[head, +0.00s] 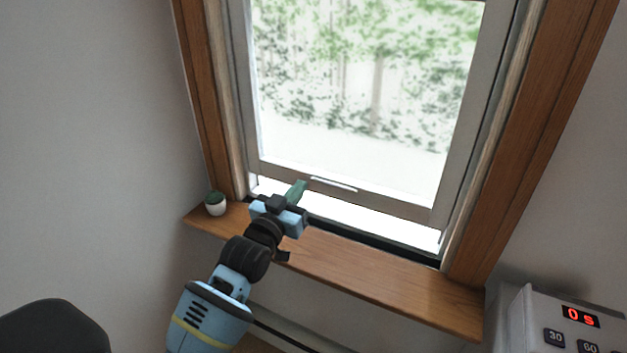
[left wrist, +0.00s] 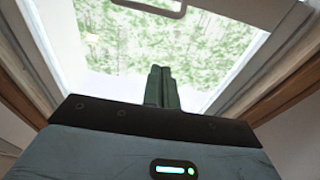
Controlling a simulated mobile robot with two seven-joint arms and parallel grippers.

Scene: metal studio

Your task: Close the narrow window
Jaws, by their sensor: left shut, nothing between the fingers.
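The window's sash (head: 387,205) is raised a little, with a bright open gap (head: 385,222) between its bottom rail and the wooden sill. A pale handle (head: 333,184) sits on the bottom rail; in the left wrist view a handle (left wrist: 150,10) shows at the top edge. My left gripper (head: 299,187) is in front of the bottom rail, left of the handle, above the sill. Its green fingers (left wrist: 162,88) are together and empty. Whether they touch the sash cannot be told. My right gripper is not in view.
The wooden sill (head: 385,277) runs below the window. A grey device with a red display (head: 580,317) is at the lower right. The right part of the sill is clear.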

